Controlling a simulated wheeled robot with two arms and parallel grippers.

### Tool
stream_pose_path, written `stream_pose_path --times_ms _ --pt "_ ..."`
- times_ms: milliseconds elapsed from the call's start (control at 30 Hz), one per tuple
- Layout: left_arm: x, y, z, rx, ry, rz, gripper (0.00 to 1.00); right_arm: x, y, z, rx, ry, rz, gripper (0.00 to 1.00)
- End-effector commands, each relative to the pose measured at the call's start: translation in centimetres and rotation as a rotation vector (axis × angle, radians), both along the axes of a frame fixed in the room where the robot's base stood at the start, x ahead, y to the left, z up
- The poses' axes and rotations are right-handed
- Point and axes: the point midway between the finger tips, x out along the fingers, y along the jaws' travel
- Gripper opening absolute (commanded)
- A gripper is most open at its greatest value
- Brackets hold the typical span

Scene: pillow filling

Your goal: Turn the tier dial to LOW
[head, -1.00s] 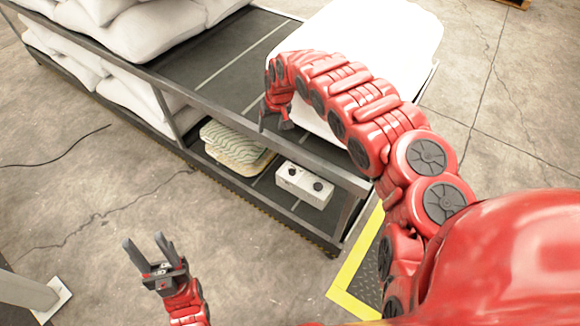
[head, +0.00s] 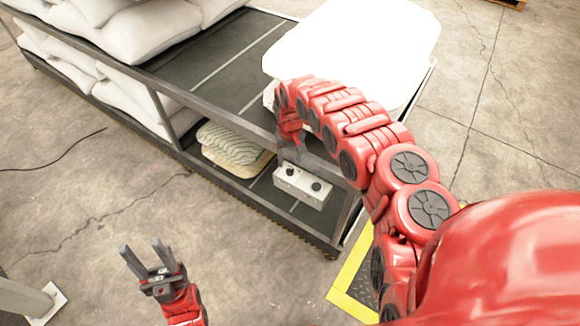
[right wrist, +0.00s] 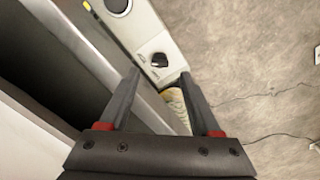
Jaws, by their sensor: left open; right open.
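A white control box (head: 301,187) with two dark dials stands on the lower shelf. One dial is at its left (head: 290,171) and one at its right (head: 316,187). Their labels are too small to read, so I cannot tell which is the tier dial. My right gripper (head: 289,155) hangs at the shelf edge, just above the left dial. In the right wrist view the open right fingers (right wrist: 160,76) point at the box, with one black dial (right wrist: 158,60) just beyond and between the tips. My left gripper (head: 142,247) is open and empty over the floor.
The rack's upper shelf edge (head: 222,117) runs close beside my right gripper. Folded striped fabric (head: 230,145) lies left of the box. White pillows (head: 150,30) are stacked at the upper left. A white slab (head: 355,45) covers the upper shelf's right end.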

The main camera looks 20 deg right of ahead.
Motion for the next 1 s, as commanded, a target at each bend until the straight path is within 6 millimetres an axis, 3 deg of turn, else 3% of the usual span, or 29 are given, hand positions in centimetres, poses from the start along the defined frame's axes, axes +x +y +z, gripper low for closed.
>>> stream_pose_path --times_ms 200,400,833,1000 --pt "0.0 0.0 0.0 0.0 0.0 0.0 0.5 -0.1 0.2 -3.2 0.002 0.001 0.002 0.64" --pt "0.0 0.0 -0.2 0.0 0.0 0.0 0.5 0.1 0.2 -4.8 0.002 -0.001 0.003 0.64" --pt "0.0 0.0 -0.2 0.0 0.0 0.0 0.5 0.0 0.0 -5.3 -0.001 -0.001 0.0 0.64" --pt "0.0 0.0 -0.2 0.0 0.0 0.0 0.5 0.0 0.0 -5.3 -0.001 -0.001 0.0 0.34"
